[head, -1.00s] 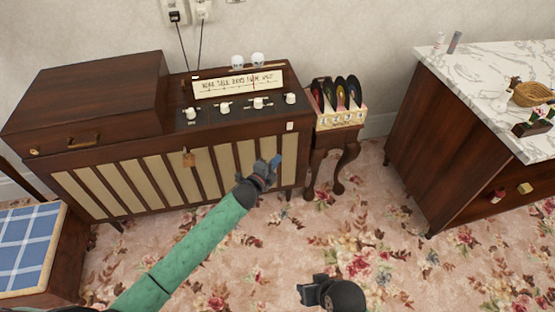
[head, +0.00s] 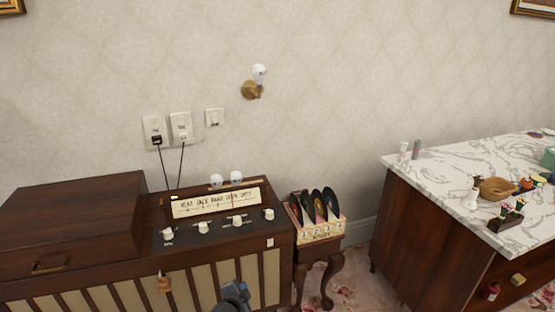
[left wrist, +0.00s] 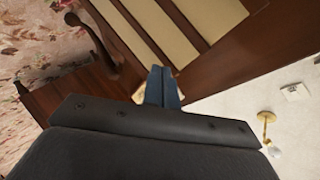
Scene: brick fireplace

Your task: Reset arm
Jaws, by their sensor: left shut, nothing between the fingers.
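My left gripper (head: 236,292) shows at the bottom of the head view, in front of the cabinet's slatted front. Its fingers (left wrist: 160,88) also show in the left wrist view, closed together with nothing between them. The wooden radio cabinet (head: 95,283) stands behind it, with a row of white knobs and a lettered dial panel (head: 216,203) on top. I cannot tell from the head view how far the gripper is from the cabinet front. My right gripper is not in view now.
A small table (head: 328,262) holds a rack of records (head: 318,229) right of the cabinet. A marble-topped counter (head: 440,181) with several small items stands at the right. A wall bulb (head: 260,73), a switch and two plugged outlets (head: 181,127) are above. A tag (head: 163,283) hangs on the cabinet.

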